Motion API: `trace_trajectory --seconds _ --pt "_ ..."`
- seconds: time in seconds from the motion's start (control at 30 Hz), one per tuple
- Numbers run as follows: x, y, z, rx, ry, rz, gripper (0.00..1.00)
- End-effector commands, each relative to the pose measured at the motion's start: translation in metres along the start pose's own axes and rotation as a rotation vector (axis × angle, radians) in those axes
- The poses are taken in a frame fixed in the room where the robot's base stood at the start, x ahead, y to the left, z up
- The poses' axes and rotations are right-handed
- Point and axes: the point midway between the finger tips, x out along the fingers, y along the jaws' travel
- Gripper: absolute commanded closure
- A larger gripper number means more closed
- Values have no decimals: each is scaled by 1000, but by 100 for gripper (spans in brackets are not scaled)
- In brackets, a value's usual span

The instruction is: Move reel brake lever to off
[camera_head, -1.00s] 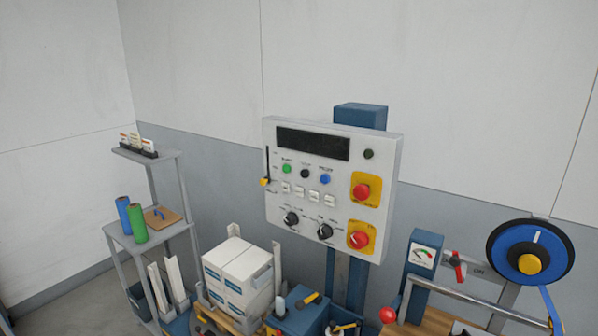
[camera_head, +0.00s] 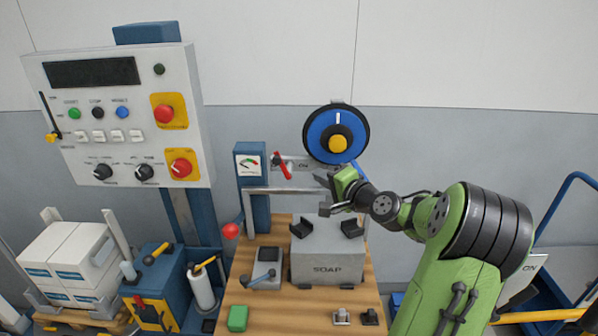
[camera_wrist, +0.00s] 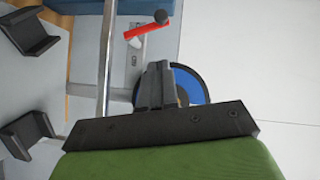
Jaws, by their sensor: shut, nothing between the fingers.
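The red lever (camera_head: 282,165) stands tilted on a grey plate with small lettering (camera_head: 303,163), between the gauge and the blue reel (camera_head: 337,135). I take it for the reel brake lever. The wrist view shows the red lever (camera_wrist: 146,30) near the top, its dark round end to the right, with the plate's lettering below it. The reel also shows there (camera_wrist: 188,84), partly hidden by my fingers. My gripper (camera_head: 322,195) is below the reel, right of and lower than the lever, and apart from it. Its fingers are together and empty in the wrist view (camera_wrist: 157,86).
A grey rail (camera_head: 285,190) runs below the lever. A gauge box (camera_head: 250,164) stands left of it. A grey SOAP block (camera_head: 327,262) with black brackets sits on the wooden bench (camera_head: 282,311) below my gripper. A red ball knob (camera_head: 231,231) sticks up at left.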

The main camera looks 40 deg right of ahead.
Motion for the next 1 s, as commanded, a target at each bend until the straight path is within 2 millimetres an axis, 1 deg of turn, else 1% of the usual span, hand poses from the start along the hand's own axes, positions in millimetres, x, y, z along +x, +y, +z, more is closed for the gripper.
trace_trajectory --seconds 0.03,0.07,0.17,0.27,0.6,0.63,0.7,0.8,1.0 --pt "-3 3 -11 33 24 -27 100" --pt "-3 2 -14 42 32 -36 100" --pt "5 -1 -16 46 33 -43 100" --pt "23 -1 -16 45 32 -40 100" --pt "98 -4 -18 43 31 -38 100" --pt "103 -4 -13 44 30 -36 100" --pt "111 -4 -4 43 31 -35 100" --pt "120 -5 4 42 33 -35 100" --pt "125 -4 9 42 35 -34 100"
